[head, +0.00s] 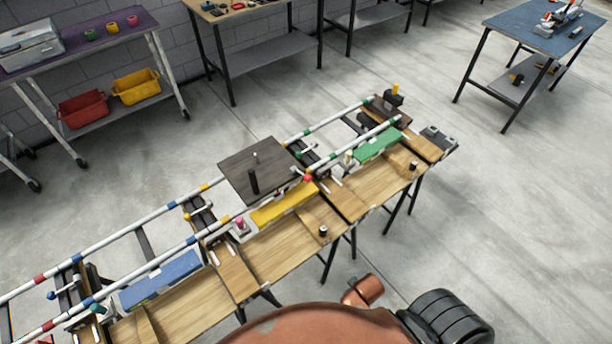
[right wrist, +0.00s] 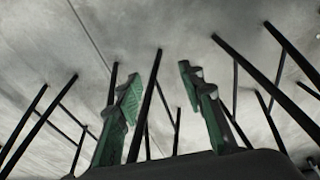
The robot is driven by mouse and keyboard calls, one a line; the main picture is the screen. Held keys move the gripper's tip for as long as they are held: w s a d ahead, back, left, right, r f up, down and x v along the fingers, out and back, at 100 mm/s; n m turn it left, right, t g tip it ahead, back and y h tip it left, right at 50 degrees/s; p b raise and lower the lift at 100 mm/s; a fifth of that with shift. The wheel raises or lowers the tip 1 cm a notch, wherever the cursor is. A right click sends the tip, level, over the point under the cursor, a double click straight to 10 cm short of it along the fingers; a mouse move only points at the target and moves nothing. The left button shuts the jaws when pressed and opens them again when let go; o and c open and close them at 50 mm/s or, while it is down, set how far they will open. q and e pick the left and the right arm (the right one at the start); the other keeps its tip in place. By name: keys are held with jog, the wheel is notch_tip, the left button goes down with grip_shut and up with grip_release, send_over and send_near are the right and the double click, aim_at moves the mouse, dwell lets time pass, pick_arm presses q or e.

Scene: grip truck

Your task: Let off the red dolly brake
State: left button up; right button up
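A dark square dolly platform (head: 240,172) with a black upright post sits across the white rails at the middle of the head view. A small red ball knob (head: 308,178) shows at its right side, and a pinkish-red knob (head: 239,222) stands on a pale base below its left side. I cannot tell which of these is the red brake. My right gripper (right wrist: 160,78) is open and empty in the right wrist view, its two green fingers apart, with floor and dark table legs beyond. Neither gripper shows in the head view.
Blue (head: 160,279), yellow (head: 284,204) and green (head: 377,145) blocks line the wooden bench top (head: 290,243). A teal knob (head: 97,308) stands near the blue block. A blue-topped table (head: 540,28) is at the back right. Open concrete floor lies right of the bench.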

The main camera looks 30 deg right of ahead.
aim_at(305, 176)
jog(key=w+r+t, duration=0.3)
jog(key=w+r, duration=0.2)
jog(key=r, duration=0.8)
jog(key=w+r+t, duration=0.2)
jog(key=w+r, duration=0.1)
jog(key=w, duration=0.2)
jog(key=w+r+t+y, duration=0.1)
jog(key=w+r+t, duration=0.1)
jog(key=w, duration=0.4)
jog(key=w+r+t, duration=0.2)
jog(key=w+r, duration=0.1)
jog(key=w, duration=0.2)
jog(key=shift+w+a+r+m+t, duration=0.15)
jog(key=shift+w+r+m+t, duration=0.15)
jog(key=shift+w+t, duration=0.1)
jog(key=w+d+r+t, duration=0.1)
jog(key=w+r+t, duration=0.1)
jog(key=w, duration=0.3)
jog(key=w+d+r+m+t, duration=0.1)
jog(key=w+r+t, duration=0.1)
jog(key=w, duration=0.3)
jog(key=w+d+r+m+t, duration=0.1)
jog(key=w+r, duration=0.3)
jog(key=w, duration=0.1)
jog(key=shift+w+d+r+t, duration=0.2)
jog(key=shift+r+t, duration=0.15)
jog(key=shift+t, duration=0.05)
jog(key=shift+c, duration=0.4)
grip_shut()
